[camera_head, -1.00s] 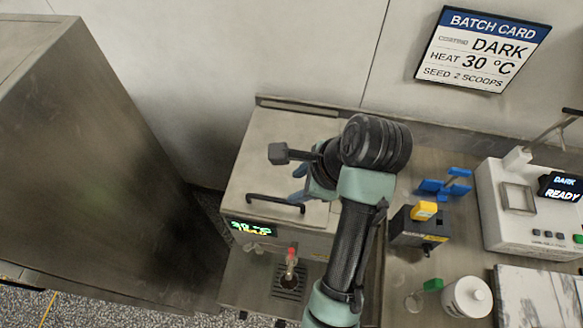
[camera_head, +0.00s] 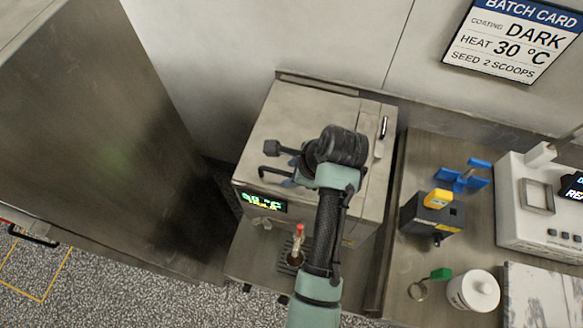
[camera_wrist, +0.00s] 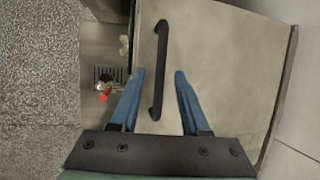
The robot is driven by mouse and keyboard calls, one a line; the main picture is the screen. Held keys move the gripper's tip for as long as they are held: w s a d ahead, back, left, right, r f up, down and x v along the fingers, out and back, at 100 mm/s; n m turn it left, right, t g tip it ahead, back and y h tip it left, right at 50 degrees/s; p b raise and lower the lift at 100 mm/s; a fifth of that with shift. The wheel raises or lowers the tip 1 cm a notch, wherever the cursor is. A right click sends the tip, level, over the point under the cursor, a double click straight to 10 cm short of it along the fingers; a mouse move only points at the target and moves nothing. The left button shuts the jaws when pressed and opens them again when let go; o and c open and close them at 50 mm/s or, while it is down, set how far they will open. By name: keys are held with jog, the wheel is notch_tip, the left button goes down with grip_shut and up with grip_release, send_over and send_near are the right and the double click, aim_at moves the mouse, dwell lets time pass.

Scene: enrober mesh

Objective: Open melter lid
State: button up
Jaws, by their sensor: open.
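The melter is a steel box with a flat grey lid (camera_head: 300,112), which lies closed on top. A black bar handle (camera_head: 268,177) sits near the lid's front edge, partly hidden by my arm; in the wrist view the handle (camera_wrist: 161,40) runs lengthwise up the picture. My gripper (camera_head: 290,182) is over the front of the lid, its blue fingers mostly hidden in the head view. In the wrist view my gripper (camera_wrist: 159,73) is open, with one fingertip on each side of the handle. Whether the fingers touch it, I cannot tell.
A lit display (camera_head: 264,202) and a red-topped tap (camera_head: 299,232) are on the melter's front. A tall steel cabinet (camera_head: 110,130) stands left. On the right counter are a black-and-yellow device (camera_head: 432,213), a blue stand (camera_head: 463,175) and a white jar (camera_head: 473,291).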

jog(key=shift+c, duration=0.2)
grip_shut()
dwell(1.3)
